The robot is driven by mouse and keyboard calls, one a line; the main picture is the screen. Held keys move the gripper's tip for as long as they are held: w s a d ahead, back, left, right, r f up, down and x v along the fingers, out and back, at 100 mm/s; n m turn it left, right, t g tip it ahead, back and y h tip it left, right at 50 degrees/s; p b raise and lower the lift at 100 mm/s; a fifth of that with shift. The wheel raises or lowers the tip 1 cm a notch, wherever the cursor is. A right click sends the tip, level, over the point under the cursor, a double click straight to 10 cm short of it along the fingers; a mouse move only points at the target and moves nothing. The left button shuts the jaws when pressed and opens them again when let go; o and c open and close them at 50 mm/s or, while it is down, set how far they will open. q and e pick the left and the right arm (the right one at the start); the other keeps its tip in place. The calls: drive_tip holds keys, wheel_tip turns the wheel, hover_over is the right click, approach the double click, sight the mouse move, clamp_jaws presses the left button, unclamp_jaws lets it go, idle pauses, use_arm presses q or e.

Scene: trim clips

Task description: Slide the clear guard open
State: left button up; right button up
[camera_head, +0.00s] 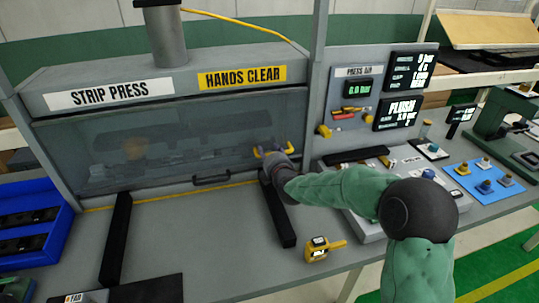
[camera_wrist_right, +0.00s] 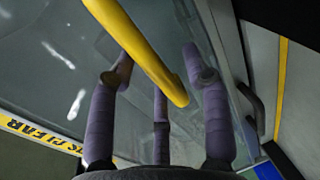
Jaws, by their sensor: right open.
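The clear guard (camera_head: 190,145) is a see-through panel across the front of the strip press, and it appears lowered. A yellow bar handle (camera_head: 259,152) shows at its right part. My right gripper (camera_head: 277,157) is at this handle. In the right wrist view, the yellow bar (camera_wrist_right: 140,45) runs between the spread purple fingers of my right gripper (camera_wrist_right: 160,72), which is open. Whether any finger touches the bar I cannot tell. A dark handle (camera_head: 212,180) sits at the guard's lower edge, and it also shows in the wrist view (camera_wrist_right: 251,108). My left gripper is out of view.
Two black rails (camera_head: 116,240) stretch forward on the grey bench, one partly behind my right arm. A yellow tape measure (camera_head: 318,249) lies near the front edge. A blue bin (camera_head: 62,235) stands at left. A control panel (camera_head: 350,110) and blue mat (camera_head: 470,170) are at right.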

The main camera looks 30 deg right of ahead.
clamp_jaws()
drive_tip(key=shift+r, duration=0.15)
drive_tip(key=p, duration=1.7)
approach(266, 98)
drive_tip(key=x, duration=0.5)
drive_tip(key=shift+w+r, duration=0.15)
drive_tip(key=shift+w, duration=0.15)
unclamp_jaws()
drive_tip(key=v, duration=1.2)
